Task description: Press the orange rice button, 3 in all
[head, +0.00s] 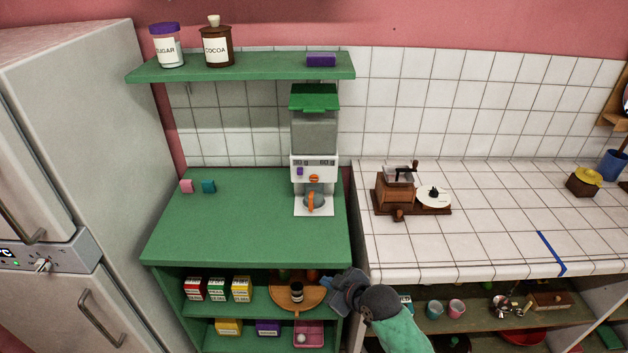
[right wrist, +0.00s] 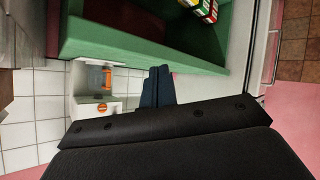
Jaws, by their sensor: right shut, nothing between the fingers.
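The rice dispenser (head: 315,140) is a white machine with a clear hopper and a green lid, standing at the back right of the green counter. Its orange button (head: 314,178) is on the white front, right of and below a small purple one (head: 299,171). An orange-handled cup (head: 311,203) sits in the bay below. My right gripper (head: 344,288) is shut and empty, in front of the counter's front right corner, apart from the dispenser. In the right wrist view the orange button (right wrist: 102,108) shows beyond the shut fingers (right wrist: 157,86). My left gripper is not in view.
A green shelf (head: 240,67) with jars hangs above. The green counter (head: 240,235) is mostly clear, with small pink and teal blocks at the left. A coffee grinder (head: 393,192) stands on the tiled counter at right. The fridge (head: 70,120) is at left.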

